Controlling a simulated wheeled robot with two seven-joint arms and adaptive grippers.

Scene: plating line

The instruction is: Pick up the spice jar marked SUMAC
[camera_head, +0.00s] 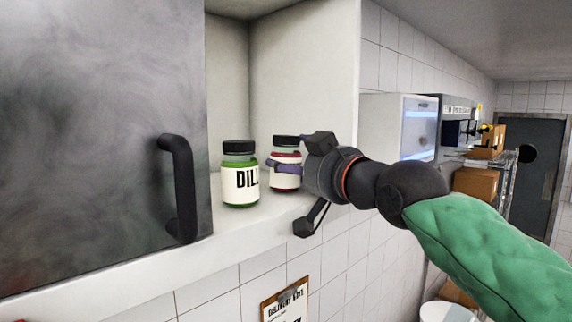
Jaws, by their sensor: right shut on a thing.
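A jar with a black lid, dark red contents and a white label (286,182) stands on the cabinet shelf. Its label text is hidden, so I cannot read whether it says SUMAC. My right gripper (284,166) comes in from the right and is shut on this jar, with a purple-grey finger across its front. My left gripper is not in view.
The open shelf (262,212) has a grey door with a black handle (178,188) at left and a side wall (305,75) at right. A clipboard (285,300) hangs on the tiles below. Boxes (475,182) and appliances stand farther right.

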